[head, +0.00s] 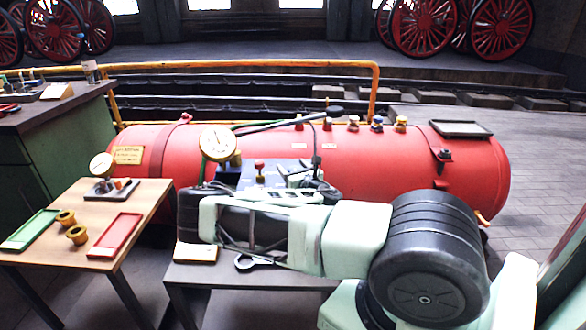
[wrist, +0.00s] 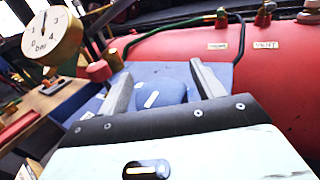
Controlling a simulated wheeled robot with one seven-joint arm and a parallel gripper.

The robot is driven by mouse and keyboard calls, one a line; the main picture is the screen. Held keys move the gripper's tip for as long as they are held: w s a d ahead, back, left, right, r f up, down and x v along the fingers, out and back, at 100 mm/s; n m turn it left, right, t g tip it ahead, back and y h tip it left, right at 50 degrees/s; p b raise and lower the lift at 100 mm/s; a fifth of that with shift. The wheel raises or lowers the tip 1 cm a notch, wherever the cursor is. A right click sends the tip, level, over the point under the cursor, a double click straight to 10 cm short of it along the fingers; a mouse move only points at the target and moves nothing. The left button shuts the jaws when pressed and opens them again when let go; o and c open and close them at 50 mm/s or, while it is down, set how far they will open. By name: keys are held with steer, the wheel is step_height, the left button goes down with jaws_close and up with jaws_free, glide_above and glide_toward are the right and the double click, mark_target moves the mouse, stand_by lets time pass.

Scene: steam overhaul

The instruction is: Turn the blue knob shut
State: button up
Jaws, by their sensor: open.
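A rounded blue knob (wrist: 168,82) with a white mark sits on a blue panel (wrist: 222,70) in the wrist view. My gripper (wrist: 160,72) is open, with one finger on each side of the knob in that view. I cannot tell whether the fingers touch it. In the head view my gripper (head: 298,172) is over the panel (head: 232,174) in front of the red boiler, and my arm hides the knob there.
A red knob (head: 259,166) and a round gauge (head: 217,142) stand left of my gripper. A black-handled lever (head: 285,121) rises behind it. The red boiler (head: 470,170) carries several small coloured valves (head: 353,123). A wooden table (head: 150,190) with trays is at left.

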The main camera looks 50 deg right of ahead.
steer(key=c, duration=1)
